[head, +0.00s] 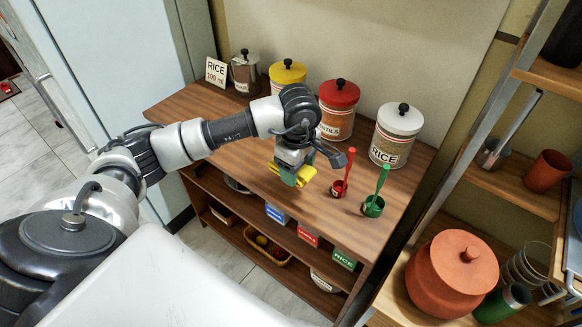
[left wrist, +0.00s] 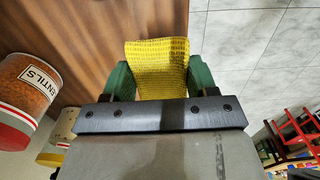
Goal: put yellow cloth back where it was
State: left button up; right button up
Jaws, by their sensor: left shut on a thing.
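The yellow cloth (left wrist: 157,62) is between the green fingers of my left gripper (left wrist: 160,78) in the left wrist view. In the head view, the yellow cloth (head: 306,174) sticks out on both sides of my left gripper (head: 290,177). The gripper is shut on it above the front part of the wooden cabinet top (head: 225,130). I cannot tell the exact height of the cloth over the wood. Part of the cloth is hidden by the fingers. My right gripper is not in view.
A red-lidded lentils jar (head: 338,110), a yellow-lidded jar (head: 288,76) and a white-lidded rice jar (head: 396,135) stand along the back. A red scoop (head: 342,186) and a green scoop (head: 374,206) stand to the right. The cabinet top's left front is clear.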

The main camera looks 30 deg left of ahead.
pick_arm(q)
jog(key=w+a+f, duration=0.4)
jog(key=w, duration=0.1)
jog(key=shift+a+f+p, duration=0.1)
jog(key=shift+a+p, duration=0.25)
jog(key=shift+p, duration=0.05)
notch_tip(320, 180, down, 4)
jog(key=shift+r+p, duration=0.2)
jog(key=shift+p, duration=0.3)
jog(key=shift+f, duration=0.25)
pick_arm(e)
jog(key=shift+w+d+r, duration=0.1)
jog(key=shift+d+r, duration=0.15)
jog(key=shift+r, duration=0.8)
pick_arm(q)
jog(key=shift+f, duration=0.1)
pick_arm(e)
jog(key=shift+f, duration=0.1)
pick_arm(q)
jog(key=shift+f+b, duration=0.15)
jog(key=shift+b, duration=0.15)
jog(key=o, duration=0.8)
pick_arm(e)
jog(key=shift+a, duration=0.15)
